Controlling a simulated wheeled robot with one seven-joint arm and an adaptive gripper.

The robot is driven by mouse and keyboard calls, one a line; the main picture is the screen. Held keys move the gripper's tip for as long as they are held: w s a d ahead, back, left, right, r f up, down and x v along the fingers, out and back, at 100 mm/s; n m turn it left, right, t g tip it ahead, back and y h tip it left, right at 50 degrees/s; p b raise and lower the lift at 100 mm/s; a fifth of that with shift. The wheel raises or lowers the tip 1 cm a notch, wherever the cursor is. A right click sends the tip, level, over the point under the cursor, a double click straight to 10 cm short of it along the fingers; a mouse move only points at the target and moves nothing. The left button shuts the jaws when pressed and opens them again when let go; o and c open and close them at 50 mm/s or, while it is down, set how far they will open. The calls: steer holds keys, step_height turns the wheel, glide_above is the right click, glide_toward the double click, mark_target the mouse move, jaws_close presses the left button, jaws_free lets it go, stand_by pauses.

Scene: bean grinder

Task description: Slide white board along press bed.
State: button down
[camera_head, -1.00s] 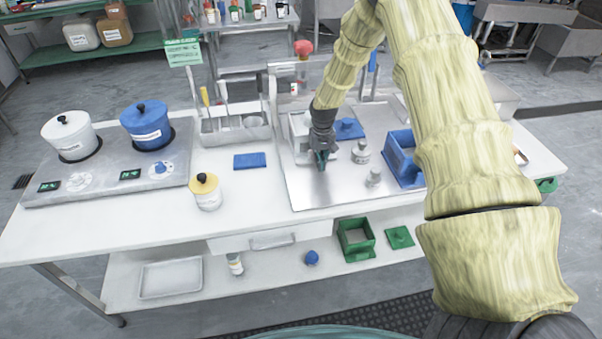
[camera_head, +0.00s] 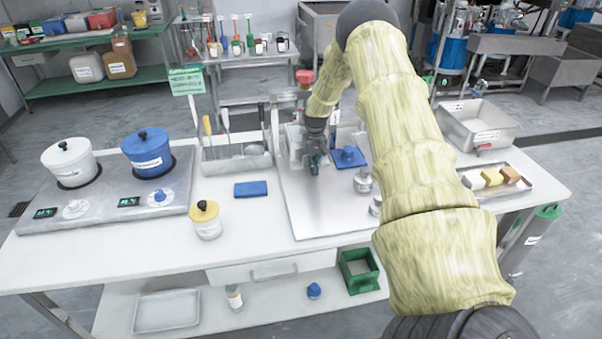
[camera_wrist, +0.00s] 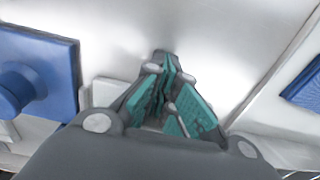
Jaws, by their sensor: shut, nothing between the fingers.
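My gripper (camera_head: 315,172) is low over the metal press bed (camera_head: 325,212), with its fingers shut and nothing between them. In the wrist view its green finger pads (camera_wrist: 172,95) come together just above the bright bed. A white piece (camera_wrist: 106,92), which looks like the white board, lies beside the gripper in the wrist view. It is partly hidden by the gripper, and I cannot tell whether they touch. In the head view a pale piece (camera_head: 294,135) shows behind the gripper, largely hidden.
A blue plate with a knob (camera_head: 348,157) is right of the gripper, with small metal weights (camera_head: 362,181) in front. A blue slab (camera_head: 251,189) and a yellow-lidded jar (camera_head: 205,220) stand left. The front of the bed is clear.

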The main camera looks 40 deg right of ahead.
mark_target(316, 179)
stand_by(0.4)
steer(key=shift+s+a, duration=0.1)
steer(key=shift+a, duration=0.15)
steer(key=s, duration=0.1)
steer(key=s+a+p, duration=0.1)
steer(key=s, duration=0.1)
steer(key=shift+s+a+r+p, duration=0.1)
steer(key=shift+a+r+p, duration=0.1)
steer(key=shift+a+p, duration=0.1)
step_height(316, 179, up, 10)
steer(key=b, duration=0.3)
steer(key=shift+d+f, duration=0.15)
steer(key=shift+f, duration=0.05)
